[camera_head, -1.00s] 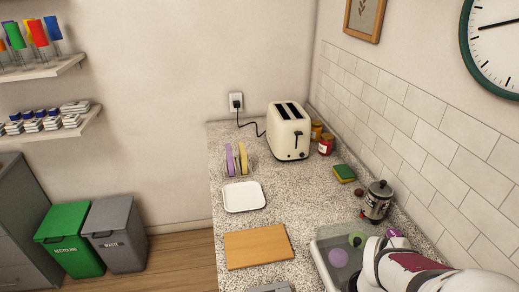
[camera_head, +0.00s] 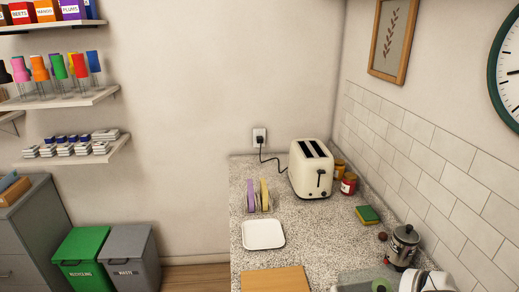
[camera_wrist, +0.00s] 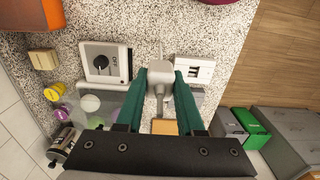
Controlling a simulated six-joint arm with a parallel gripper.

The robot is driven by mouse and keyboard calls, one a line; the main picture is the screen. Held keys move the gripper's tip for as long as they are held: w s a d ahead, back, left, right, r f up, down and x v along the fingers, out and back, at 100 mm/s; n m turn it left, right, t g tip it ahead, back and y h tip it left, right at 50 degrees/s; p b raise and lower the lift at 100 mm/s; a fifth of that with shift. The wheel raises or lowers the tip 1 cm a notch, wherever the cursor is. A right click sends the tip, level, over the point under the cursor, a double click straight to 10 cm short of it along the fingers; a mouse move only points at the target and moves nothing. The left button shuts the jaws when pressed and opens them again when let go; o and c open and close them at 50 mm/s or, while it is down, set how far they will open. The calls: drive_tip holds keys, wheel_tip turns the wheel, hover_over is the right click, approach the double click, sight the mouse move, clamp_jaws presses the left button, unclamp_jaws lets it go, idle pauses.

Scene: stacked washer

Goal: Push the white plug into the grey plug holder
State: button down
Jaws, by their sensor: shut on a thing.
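The white plug (camera_wrist: 160,76) sits between the two green fingers of my gripper (camera_wrist: 161,80) in the wrist view, and my gripper is shut on it. A thin pale cord seems to run from it toward the top of the picture. A pale holder with dark slots (camera_wrist: 195,70), which looks like the grey plug holder, lies on the counter just right of the plug. The plug appears apart from it, though their height difference is hard to judge. The head view shows neither plug, holder nor fingers.
A panel with a black dial (camera_wrist: 105,62) lies left of the plug. A wooden board (camera_head: 275,280), white tray (camera_head: 263,234), toaster (camera_head: 311,168) and metal pot (camera_head: 403,246) stand on the speckled counter. The counter's right edge drops toward bins (camera_wrist: 240,125) in the wrist view.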

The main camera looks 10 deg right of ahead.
drive_tip(key=shift+w+a+f, duration=1.6)
drive_tip(key=shift+w+f, duration=0.6)
drive_tip(key=shift+w, duration=0.5)
drive_tip(key=shift+w+a+f, duration=1.65)
drive_tip(key=shift+w+f, duration=0.6)
drive_tip(key=shift+w, duration=0.5)
drive_tip(key=shift+w+a+f, duration=1.6)
drive_tip(key=shift+w+f, duration=0.6)
drive_tip(key=shift+w, duration=0.5)
drive_tip(key=shift+f, duration=1.4)
drive_tip(key=shift+c, duration=2.2)
unclamp_jaws()
